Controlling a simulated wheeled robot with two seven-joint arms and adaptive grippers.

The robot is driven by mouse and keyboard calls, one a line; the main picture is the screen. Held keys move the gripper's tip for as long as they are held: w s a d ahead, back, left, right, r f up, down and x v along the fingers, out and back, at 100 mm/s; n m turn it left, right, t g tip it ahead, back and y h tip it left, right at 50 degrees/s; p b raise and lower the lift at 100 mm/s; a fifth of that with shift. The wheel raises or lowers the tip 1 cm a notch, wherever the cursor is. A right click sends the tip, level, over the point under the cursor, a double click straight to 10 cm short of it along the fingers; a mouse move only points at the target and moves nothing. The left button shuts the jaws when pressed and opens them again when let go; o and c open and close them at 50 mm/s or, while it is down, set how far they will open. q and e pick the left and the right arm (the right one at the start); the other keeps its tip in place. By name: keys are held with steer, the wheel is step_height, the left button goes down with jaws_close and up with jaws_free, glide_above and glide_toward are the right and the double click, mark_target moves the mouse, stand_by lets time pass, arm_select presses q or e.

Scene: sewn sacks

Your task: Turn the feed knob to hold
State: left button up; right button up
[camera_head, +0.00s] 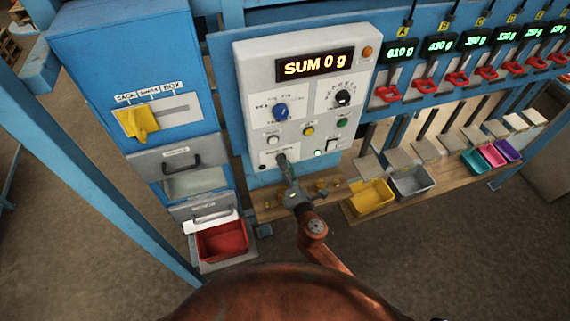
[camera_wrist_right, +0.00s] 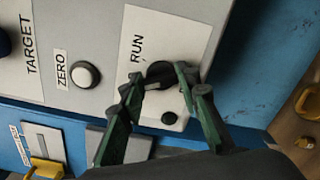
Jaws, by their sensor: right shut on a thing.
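The feed knob (camera_wrist_right: 159,73) is a dark round knob on the grey control panel (camera_head: 247,75), beside a white label reading RUN (camera_wrist_right: 138,48). In the wrist view my right gripper (camera_wrist_right: 158,88) has its two green-black fingers on either side of the knob, shut on it and partly hiding it. In the head view my right gripper (camera_head: 282,160) reaches the lower left of the panel and covers most of the knob. The hold mark and the knob's exact pointing are not readable. My left gripper is not in view.
Above are a blue knob (camera_head: 280,112), a black dial (camera_head: 343,97) and a display reading SUM 0 g (camera_head: 316,65). A white ZERO button (camera_wrist_right: 85,75) is close by. A wooden shelf (camera_head: 268,210) and a yellow bin (camera_head: 371,197) lie below; a red bin (camera_head: 222,241) stands left.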

steer(key=shift+n, duration=0.3)
steer(key=o, duration=1.2)
steer(key=shift+c, duration=0.2)
steer(key=v, duration=1.2)
